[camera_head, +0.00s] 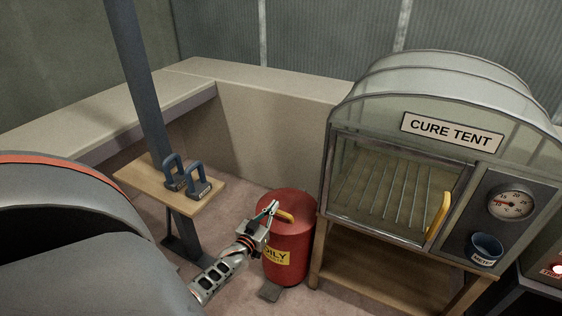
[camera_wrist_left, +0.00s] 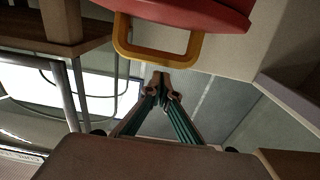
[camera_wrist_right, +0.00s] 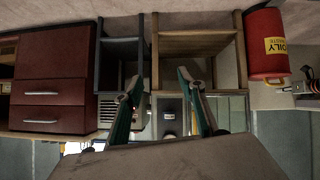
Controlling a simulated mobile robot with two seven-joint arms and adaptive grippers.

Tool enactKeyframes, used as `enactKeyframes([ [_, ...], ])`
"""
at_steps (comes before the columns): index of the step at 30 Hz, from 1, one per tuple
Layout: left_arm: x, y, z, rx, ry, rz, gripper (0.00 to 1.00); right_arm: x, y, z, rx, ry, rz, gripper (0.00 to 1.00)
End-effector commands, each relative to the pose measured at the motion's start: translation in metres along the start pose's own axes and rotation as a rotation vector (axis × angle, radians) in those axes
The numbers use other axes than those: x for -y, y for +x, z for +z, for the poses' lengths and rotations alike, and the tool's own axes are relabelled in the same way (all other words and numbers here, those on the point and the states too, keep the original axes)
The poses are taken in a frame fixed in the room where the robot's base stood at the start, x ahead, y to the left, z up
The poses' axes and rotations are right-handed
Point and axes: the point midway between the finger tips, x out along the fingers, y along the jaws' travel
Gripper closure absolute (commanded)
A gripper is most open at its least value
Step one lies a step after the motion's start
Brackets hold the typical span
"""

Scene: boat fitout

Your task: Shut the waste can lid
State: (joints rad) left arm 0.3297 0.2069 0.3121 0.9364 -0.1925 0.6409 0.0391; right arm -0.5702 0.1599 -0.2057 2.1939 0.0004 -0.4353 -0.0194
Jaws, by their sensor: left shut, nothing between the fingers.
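The waste can (camera_head: 288,255) is a red cylinder with a yellow "OILY WASTE" label, standing on the floor beside the cure tent. Its red lid (camera_head: 292,201) with a yellow handle (camera_head: 286,215) appears down over the can top; I cannot tell whether it is fully seated. My left gripper (camera_head: 270,209) is shut and empty just beside the handle. In the left wrist view the handle (camera_wrist_left: 158,58) lies just beyond the shut fingertips (camera_wrist_left: 165,80), apparently apart from them. My right gripper (camera_wrist_right: 157,80) is open and empty, away from the can (camera_wrist_right: 266,45), and outside the head view.
The cure tent (camera_head: 430,150) on its wooden stand (camera_head: 375,255) is close on the can's right. A wooden shelf (camera_head: 135,177) with two blue-handled clamps (camera_head: 186,178) is on a post to the left. A pale bench (camera_head: 270,80) runs behind.

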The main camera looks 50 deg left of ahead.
Motion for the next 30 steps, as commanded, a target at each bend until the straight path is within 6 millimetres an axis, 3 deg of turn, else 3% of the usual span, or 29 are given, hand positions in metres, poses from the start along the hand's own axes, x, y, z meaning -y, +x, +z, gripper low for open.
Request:
enactKeyframes([
  [1,0.001,-0.006,0.015,0.012,0.004,0.0,1.0,0.004,0.002,0.008,0.009,0.003,-0.008,0.6],
  [9,0.001,-0.009,0.022,0.006,0.001,0.0,1.0,0.007,0.004,0.003,-0.003,0.006,-0.015,0.6],
  [26,-0.001,-0.011,0.027,0.015,0.002,0.001,1.0,0.007,0.004,0.001,-0.006,0.006,-0.016,0.6],
  [30,-0.002,-0.007,0.018,0.011,0.001,0.001,1.0,0.004,0.003,-0.008,-0.02,0.003,-0.011,0.6],
])
